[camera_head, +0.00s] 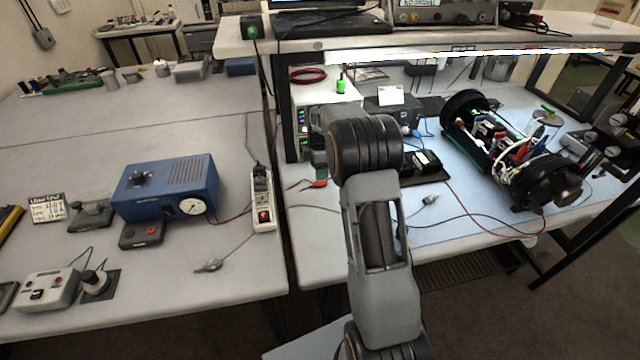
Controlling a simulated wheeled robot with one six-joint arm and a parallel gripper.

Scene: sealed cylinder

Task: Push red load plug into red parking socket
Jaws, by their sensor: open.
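A small red piece (320,183), which looks like the red load plug, is at the left part of the right-hand bench, with a thin red lead running left from it. I cannot tell whether it is seated in a socket. No red parking socket can be made out separately. My arm rises from the bottom centre and bends left at a dark joint. My gripper (318,168) seems to point down at the end of the arm, just above the red piece. It is small, dark and partly hidden by my arm, and it is open. I see nothing held in it.
An opened cylinder (465,140) with black end caps and loose wires lies on the right bench (460,205). A blue box with a gauge (170,188) and a white power strip (262,198) stand on the left bench. A shelf (420,40) overhangs the right bench.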

